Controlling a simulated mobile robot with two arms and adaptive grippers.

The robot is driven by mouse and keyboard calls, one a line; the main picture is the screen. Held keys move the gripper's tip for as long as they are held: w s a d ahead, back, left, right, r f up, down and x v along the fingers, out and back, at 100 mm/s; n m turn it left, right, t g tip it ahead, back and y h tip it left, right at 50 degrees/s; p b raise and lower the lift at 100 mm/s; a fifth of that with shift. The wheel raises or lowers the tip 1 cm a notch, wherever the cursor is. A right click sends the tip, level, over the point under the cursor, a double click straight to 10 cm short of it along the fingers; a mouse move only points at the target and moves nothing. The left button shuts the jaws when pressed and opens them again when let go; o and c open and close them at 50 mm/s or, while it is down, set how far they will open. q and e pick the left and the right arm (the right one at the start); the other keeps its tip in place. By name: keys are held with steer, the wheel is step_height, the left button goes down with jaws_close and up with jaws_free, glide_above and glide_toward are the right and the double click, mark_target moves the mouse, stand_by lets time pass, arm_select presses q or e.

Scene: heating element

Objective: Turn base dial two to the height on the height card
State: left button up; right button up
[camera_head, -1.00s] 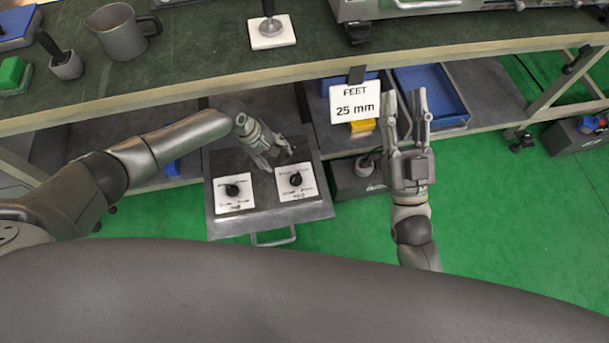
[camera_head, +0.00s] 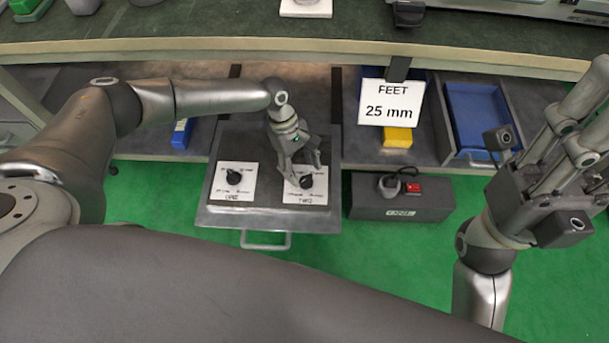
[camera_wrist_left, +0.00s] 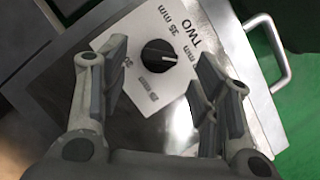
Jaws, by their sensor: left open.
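Base dial two is a black knob (camera_head: 306,181) on a white plate, on the right of the grey base unit's sloped top. In the left wrist view the knob (camera_wrist_left: 158,55) shows a white mark toward the right, and the plate (camera_wrist_left: 172,88) reads TWO and 35 mm; other labels are partly hidden. The height card (camera_head: 391,103) reads FEET 25 mm. My left gripper (camera_head: 304,176) is open over dial two; in the wrist view its fingers (camera_wrist_left: 160,75) stand either side of the knob, apart from it. My right gripper (camera_head: 592,120) is open and empty at the right.
Dial one (camera_head: 233,177) sits left of dial two. A handle (camera_head: 265,242) sticks out in front of the base unit. A dark box with a red switch (camera_head: 400,203) stands to the right. The bench shelf (camera_head: 140,150) runs behind, with a blue tray (camera_head: 475,115) and yellow block (camera_head: 397,137).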

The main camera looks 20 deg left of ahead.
mark_target(306, 180)
arm_select(q)
steer(key=shift+b+x, duration=0.45)
steer(key=shift+x, duration=0.8)
steer(key=shift+c, duration=0.5)
steer(key=c, duration=0.9)
